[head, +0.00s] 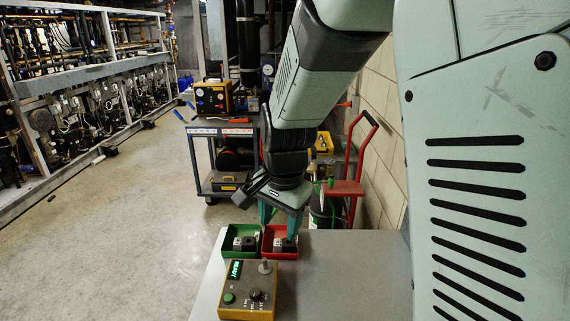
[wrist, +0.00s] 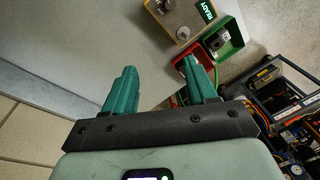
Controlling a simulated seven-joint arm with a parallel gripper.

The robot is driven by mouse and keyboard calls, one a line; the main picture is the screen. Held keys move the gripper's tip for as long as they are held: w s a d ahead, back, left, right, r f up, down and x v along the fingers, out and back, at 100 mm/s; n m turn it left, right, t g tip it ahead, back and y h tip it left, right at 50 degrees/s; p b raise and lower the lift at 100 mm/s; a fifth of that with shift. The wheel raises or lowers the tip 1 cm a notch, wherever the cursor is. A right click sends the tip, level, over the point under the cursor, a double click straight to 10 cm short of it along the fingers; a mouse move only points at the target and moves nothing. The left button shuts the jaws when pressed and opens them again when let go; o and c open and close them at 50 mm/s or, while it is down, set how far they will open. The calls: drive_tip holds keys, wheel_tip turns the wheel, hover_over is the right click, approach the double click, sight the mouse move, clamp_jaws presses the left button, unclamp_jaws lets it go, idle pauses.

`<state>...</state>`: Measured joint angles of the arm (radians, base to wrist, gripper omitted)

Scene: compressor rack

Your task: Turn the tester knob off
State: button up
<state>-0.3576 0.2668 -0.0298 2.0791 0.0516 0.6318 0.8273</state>
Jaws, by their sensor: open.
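The tester (head: 236,307) is a yellow-sided box with a grey-brown top on the near part of the grey table. Its black knob (head: 255,294) sits on the top, right of a green button (head: 229,298). A small display (head: 235,269) reads READY in green. A grey metal post (head: 265,267) stands at its far right corner. My gripper (head: 279,219) is open, its green fingers pointing down over the bins, behind and apart from the tester. In the wrist view the tester (wrist: 187,15) is at the top edge, beyond my open, empty gripper (wrist: 158,68).
A green bin (head: 226,246) and a red bin (head: 281,256) stand side by side behind the tester, each with a black-and-grey part inside. The table (head: 340,275) is clear to the right. A tool cart (head: 225,128) and red hand truck (head: 346,187) stand behind.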

sight(255, 292)
drive_tip(key=a+f+m, duration=0.1)
drive_tip(key=a+f, duration=0.1)
drive_tip(key=f, duration=0.6)
drive_tip(key=w+a+f+g, duration=0.1)
drive_tip(key=a+f, duration=0.1)
drive_tip(key=f, duration=0.6)
drive_tip(key=w+a+f+m, duration=0.1)
drive_tip(key=a+f, duration=0.1)
drive_tip(key=f, duration=0.6)
drive_tip(key=shift+w+a+m+h, duration=0.1)
drive_tip(key=shift+a+m+h, duration=0.2)
drive_tip(key=c, duration=1.1)
drive_tip(key=shift+o, duration=0.2)
